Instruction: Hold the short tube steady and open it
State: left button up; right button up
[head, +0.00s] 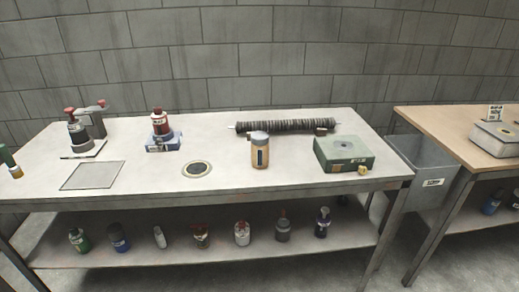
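A short upright cylinder (260,152) stands on the white table right of the middle. It has an orange-tan body with a dark window strip and a grey cap on top, so it looks closed. It seems to be the short tube, though no label can be read. A long dark ribbed tube (286,126) lies across the table behind it. Neither of my grippers shows in the head view, and nothing holds the cylinder.
On the table (225,182) are a green box (343,152), a round dark-ringed disc (197,169), a red bottle (160,122) on a blue base, a grey plate (93,175) and a red-knobbed device (78,131). A grey bin (425,165) stands at right.

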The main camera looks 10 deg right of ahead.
aim_at(260, 154)
jog(key=z, duration=2.05)
jog(key=i, duration=1.15)
jog(key=u, duration=1.85)
